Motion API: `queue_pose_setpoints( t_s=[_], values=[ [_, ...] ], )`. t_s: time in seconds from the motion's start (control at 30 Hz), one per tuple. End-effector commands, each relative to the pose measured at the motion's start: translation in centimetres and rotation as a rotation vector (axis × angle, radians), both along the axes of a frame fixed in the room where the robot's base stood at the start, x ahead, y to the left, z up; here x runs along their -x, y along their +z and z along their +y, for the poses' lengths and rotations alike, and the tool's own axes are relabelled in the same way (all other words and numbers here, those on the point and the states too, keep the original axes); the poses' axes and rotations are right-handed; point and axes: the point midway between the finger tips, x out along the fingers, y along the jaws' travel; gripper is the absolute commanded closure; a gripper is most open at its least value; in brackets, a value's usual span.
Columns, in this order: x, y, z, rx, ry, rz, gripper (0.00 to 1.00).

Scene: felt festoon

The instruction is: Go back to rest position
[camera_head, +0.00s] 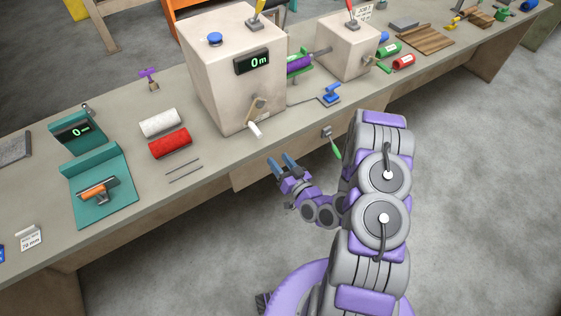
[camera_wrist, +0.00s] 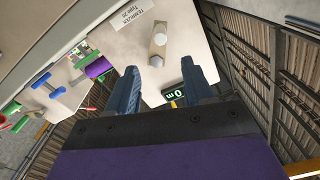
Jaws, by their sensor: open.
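My gripper (camera_head: 284,163) is open and empty, with its blue-grey fingers spread. In the head view it hangs in front of the workbench's front edge, below the large beige machine box (camera_head: 220,65). My purple and grey arm is folded to the right of it. In the wrist view my gripper (camera_wrist: 164,88) has nothing between its fingertips. Beyond the fingers the beige box's front (camera_wrist: 183,40) shows, with its small lever or latch (camera_wrist: 158,45) and the green "0m" display (camera_wrist: 174,95).
The workbench (camera_head: 215,180) runs across the head view. On it are a teal scale (camera_head: 76,130), white roll (camera_head: 160,123), red roll (camera_head: 170,142), purple roll (camera_head: 299,64), blue clamp-like part (camera_head: 330,95) and smaller beige box (camera_head: 345,50). Open grey floor (camera_head: 470,180) lies at right.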

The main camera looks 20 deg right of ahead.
Motion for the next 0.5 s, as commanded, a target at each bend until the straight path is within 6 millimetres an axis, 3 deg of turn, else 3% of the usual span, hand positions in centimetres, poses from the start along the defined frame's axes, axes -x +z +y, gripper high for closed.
queue_pose_setpoints(
  t_s=[0.33, 0.5],
  values=[
    [-0.11, 0.01, 0.08, 0.009, 0.007, 0.005, 0.48],
    [-0.94, -0.16, 0.5, 0.106, 0.067, 0.065, 0.48]
  ],
)
